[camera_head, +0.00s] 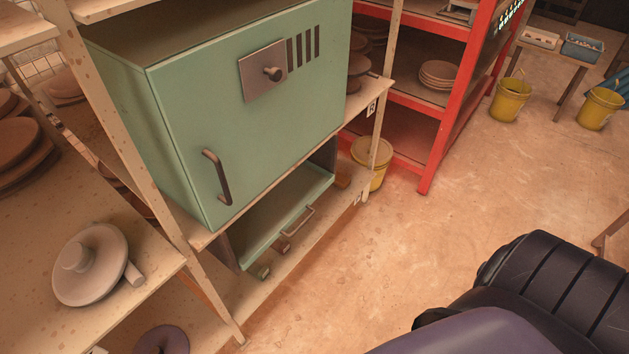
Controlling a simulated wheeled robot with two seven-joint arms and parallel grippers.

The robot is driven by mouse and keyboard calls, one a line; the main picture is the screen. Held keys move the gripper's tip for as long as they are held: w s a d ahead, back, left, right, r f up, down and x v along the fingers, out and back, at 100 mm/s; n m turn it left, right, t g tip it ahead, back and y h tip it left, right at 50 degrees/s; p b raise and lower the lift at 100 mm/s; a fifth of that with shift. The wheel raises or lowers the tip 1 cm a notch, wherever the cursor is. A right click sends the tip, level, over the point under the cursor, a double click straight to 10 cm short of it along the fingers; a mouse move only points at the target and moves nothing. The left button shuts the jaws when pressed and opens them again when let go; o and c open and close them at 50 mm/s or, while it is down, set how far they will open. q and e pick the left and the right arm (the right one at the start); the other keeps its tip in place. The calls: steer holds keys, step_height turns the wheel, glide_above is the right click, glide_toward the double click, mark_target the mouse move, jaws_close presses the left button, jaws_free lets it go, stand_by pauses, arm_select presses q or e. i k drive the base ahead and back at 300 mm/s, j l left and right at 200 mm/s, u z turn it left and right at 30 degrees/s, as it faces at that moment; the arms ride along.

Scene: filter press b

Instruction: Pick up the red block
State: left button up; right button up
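I cannot make out a red block anywhere in the head view. A small orange-brown piece (342,181) shows at the right end of the lower shelf, beside the green lower unit. It is partly hidden and too small to identify. Neither of my grippers is in view.
A green cabinet (185,130) with a dark handle stands on a wooden shelf, above a green front (285,215) with a handle. A red rack (450,110) and yellow buckets (510,99) stand behind. Open floor (400,240) lies right.

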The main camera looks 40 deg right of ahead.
mark_target(279, 243)
steer(key=z, duration=0.8)
steer(key=l+u, duration=0.2)
steer(key=i, duration=0.05)
